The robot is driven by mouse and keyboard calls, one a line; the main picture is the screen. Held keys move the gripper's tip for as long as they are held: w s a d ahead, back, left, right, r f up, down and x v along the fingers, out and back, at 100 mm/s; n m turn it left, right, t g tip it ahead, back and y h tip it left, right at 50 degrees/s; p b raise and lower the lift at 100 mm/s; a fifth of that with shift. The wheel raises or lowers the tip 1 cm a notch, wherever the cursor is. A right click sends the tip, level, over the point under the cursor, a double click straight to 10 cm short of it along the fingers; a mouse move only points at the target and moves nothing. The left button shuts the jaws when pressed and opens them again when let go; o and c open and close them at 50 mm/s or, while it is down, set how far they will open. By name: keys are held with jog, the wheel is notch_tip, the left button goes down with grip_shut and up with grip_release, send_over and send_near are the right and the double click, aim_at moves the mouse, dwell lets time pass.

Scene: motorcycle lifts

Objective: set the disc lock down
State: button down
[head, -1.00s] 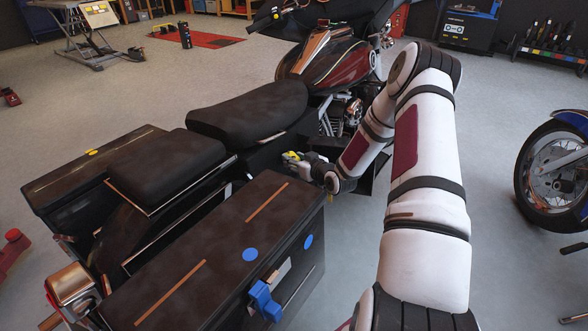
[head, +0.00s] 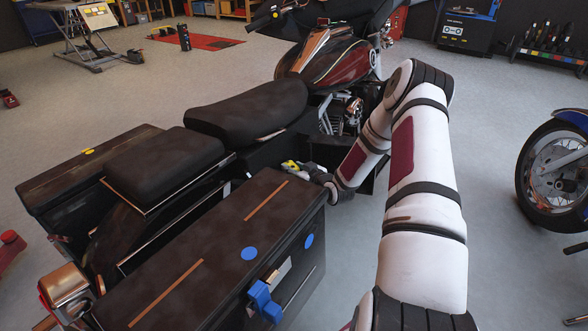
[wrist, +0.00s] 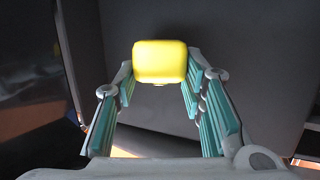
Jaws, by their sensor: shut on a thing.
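The disc lock (wrist: 160,62) is a rounded yellow block held between the fingertips of my gripper (wrist: 160,84) in the wrist view. In the head view a small yellow patch of the lock (head: 291,164) shows at the gripper (head: 303,167), just beyond the near pannier and beside the motorcycle's seat. The pannier's lid partly hides the gripper. A dark grey surface fills the wrist view behind the lock. I cannot tell whether the lock touches it.
The near black pannier (head: 200,250) has blue round marks and a blue latch (head: 264,302). The motorcycle's seat (head: 248,112) and red tank (head: 340,62) lie beyond. Another motorcycle's wheel (head: 550,168) stands at the right. Grey floor (head: 490,240) is open between them.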

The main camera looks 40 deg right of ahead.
jog(key=c, duration=1)
grip_release()
jog(key=shift+c, duration=0.2)
jog(key=shift+r+p, duration=0.45)
jog(key=shift+r, duration=0.05)
jog(key=p+v, duration=0.2)
jog(key=v, duration=1)
jog(key=shift+r, duration=0.2)
